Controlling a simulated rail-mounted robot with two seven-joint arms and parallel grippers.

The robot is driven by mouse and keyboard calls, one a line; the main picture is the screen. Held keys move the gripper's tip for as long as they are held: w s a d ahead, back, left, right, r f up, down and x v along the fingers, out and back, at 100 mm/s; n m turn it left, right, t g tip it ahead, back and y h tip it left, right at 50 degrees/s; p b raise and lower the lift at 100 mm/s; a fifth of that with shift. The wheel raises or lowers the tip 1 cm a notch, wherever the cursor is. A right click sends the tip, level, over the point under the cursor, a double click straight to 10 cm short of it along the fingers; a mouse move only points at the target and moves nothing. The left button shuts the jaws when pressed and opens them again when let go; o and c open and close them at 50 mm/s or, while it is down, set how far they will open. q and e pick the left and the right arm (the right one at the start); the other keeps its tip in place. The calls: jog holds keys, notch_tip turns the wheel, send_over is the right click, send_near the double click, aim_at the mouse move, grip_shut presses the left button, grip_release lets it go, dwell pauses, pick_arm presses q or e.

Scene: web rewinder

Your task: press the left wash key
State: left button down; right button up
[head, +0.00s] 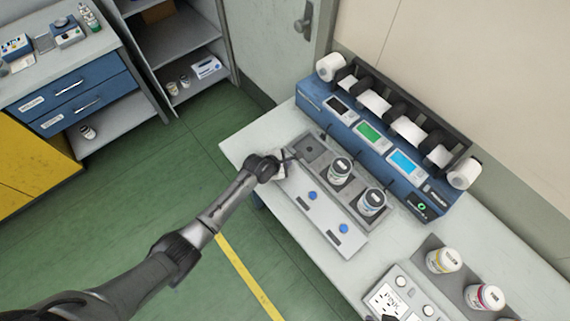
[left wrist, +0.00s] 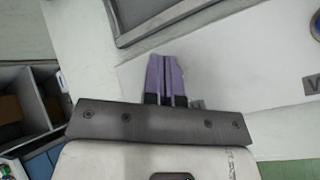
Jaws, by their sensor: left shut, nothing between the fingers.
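The wash station's pale front panel (head: 330,238) carries blue round keys: a middle one (head: 312,195) and a right one (head: 343,229). The left wash key is not visible; my left gripper and wrist cover the panel's left end in the head view. My left gripper (head: 287,157) is shut and empty over that end. In the left wrist view its purple fingers (left wrist: 167,78) are together above the white panel, with a grey label partly hidden by the hand. I cannot tell whether the fingertips touch anything. My right gripper is not in view.
Behind the panel are an empty square well (head: 309,149) and two lidded jars (head: 340,169) (head: 371,200). A blue machine (head: 369,137) with screens and paper rolls stands behind them.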

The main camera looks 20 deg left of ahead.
pick_arm(q)
jog(key=shift+f, duration=0.4)
dwell(0.3)
jog(key=shift+r, duration=0.15)
jog(key=shift+r+p, duration=0.5)
jog(key=shift+p, duration=0.2)
jog(key=shift+r+p, duration=0.2)
jog(key=shift+p, duration=0.1)
jog(key=shift+r+p, duration=0.25)
jog(key=shift+p, duration=0.05)
notch_tip(320, 180, up, 4)
jog(key=p, duration=0.5)
jog(key=shift+r, duration=0.25)
